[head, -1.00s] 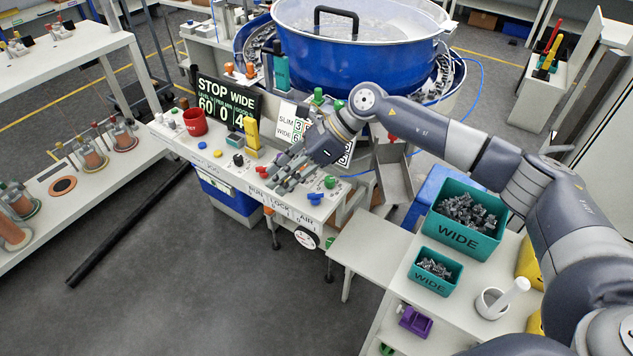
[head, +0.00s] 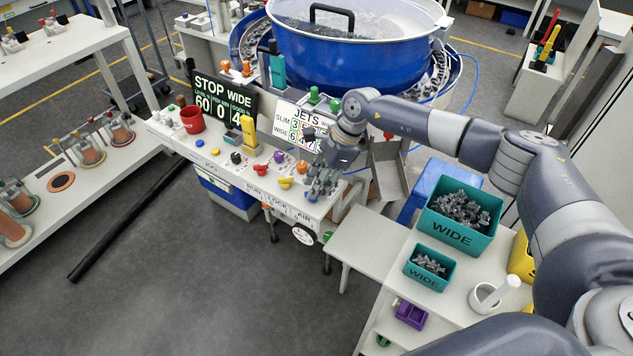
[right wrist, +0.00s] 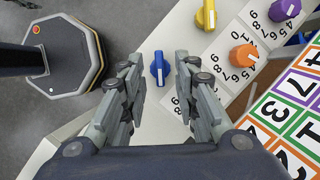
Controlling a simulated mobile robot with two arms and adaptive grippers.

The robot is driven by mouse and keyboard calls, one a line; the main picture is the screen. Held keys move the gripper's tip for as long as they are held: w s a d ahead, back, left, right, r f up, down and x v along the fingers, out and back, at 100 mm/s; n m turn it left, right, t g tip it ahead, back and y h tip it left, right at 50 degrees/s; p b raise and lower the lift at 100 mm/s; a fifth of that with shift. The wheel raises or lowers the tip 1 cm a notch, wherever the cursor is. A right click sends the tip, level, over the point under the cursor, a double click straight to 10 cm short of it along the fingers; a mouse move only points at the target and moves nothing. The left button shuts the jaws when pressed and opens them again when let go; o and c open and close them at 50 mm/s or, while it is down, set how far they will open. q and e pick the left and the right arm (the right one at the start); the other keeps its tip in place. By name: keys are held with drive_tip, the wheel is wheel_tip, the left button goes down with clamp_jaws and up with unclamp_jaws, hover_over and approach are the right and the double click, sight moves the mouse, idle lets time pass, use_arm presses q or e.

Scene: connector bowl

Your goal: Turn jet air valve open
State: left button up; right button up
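The jet air valve appears to be the blue knob (right wrist: 158,68) above the AIR label (head: 303,217) at the right end of the panel's front row. In the right wrist view the knob shows between and just beyond my fingertips, its blue handle pointing roughly along the fingers. My right gripper (head: 318,193) is over that end of the panel, fingers pointing down; it also shows in the right wrist view (right wrist: 158,82), with its fingers apart and nothing between them clearly touched. My left gripper is not in view.
A yellow knob (head: 286,183) at LOCK and a red knob (head: 260,169) at RUN are to the left. The JETS board (head: 297,124) stands behind, below the blue bowl (head: 350,60). A metal chute (head: 388,168) is close on the right.

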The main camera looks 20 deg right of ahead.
drive_tip(key=shift+a+f, duration=0.2)
drive_tip(key=shift+f, duration=0.3)
clamp_jaws()
